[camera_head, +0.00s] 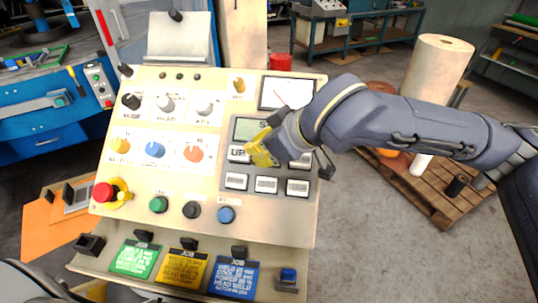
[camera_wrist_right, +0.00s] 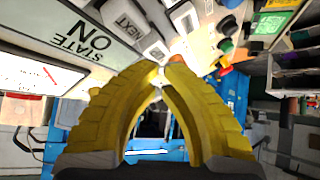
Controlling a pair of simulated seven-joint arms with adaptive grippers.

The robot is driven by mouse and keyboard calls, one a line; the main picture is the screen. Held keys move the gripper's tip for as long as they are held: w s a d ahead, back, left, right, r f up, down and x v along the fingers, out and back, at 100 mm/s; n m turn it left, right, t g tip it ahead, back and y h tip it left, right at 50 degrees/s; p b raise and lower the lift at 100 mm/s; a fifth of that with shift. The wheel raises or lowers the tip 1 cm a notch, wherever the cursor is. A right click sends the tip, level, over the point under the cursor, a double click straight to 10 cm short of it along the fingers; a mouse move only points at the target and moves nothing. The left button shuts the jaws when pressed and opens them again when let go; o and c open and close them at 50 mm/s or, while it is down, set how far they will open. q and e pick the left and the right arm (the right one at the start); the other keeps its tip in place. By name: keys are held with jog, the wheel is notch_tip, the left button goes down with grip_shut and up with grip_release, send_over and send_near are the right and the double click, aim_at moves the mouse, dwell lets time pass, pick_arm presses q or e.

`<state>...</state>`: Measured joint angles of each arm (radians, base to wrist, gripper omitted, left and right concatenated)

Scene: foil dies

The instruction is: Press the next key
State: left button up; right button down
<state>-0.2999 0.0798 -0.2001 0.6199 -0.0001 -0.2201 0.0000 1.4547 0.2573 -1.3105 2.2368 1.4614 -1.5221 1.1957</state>
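The control panel (camera_head: 130,205) stands in front of me, with white keys beneath a small display. The key marked NEXT (camera_wrist_right: 122,22) is near the top of the right wrist view, turned in the picture. I cannot pick it out by its label in the head view. My right gripper (camera_head: 262,152) is over the key area and hides part of it. In the right wrist view its yellow fingers (camera_wrist_right: 164,66) come together at the tips with nothing held. The NEXT key lies beyond and left of the tips. Contact with any key cannot be told. My left gripper is out of view.
The UP key (camera_head: 238,153) is left of my right gripper. A lower row of white keys (camera_head: 266,185) is below. The display (camera_wrist_right: 75,42) reads STATE ON. A red mushroom button (camera_head: 103,192), knobs and coloured buttons occupy the panel's left. Several job cards (camera_head: 182,267) lie along its front.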

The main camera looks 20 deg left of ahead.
jog(key=shift+w+a+f, duration=0.1)
jog(key=shift+w+f, duration=0.35)
jog(key=shift+f, duration=0.25)
jog(key=shift+w+f, duration=0.45)
jog(key=shift+f, duration=0.2)
jog(key=shift+w+f, duration=0.1)
dwell(0.7)
jog(key=shift+w+f, duration=0.2)
jog(key=shift+w+a+f, duration=0.1)
jog(key=shift+w+f, duration=0.15)
jog(key=shift+f, duration=0.25)
dwell(1.1)
jog(key=shift+s+r, duration=0.1)
jog(key=shift+r, duration=0.1)
jog(key=shift+s+r, duration=0.45)
jog(key=shift+r, duration=0.15)
jog(key=shift+r, duration=0.1)
jog(key=shift+s+d+r, duration=0.15)
jog(key=shift+s+r, duration=0.55)
jog(key=shift+r, duration=0.3)
jog(key=shift+s+d+r, duration=0.1)
jog(key=shift+s+r, duration=0.6)
jog(key=shift+r, duration=0.25)
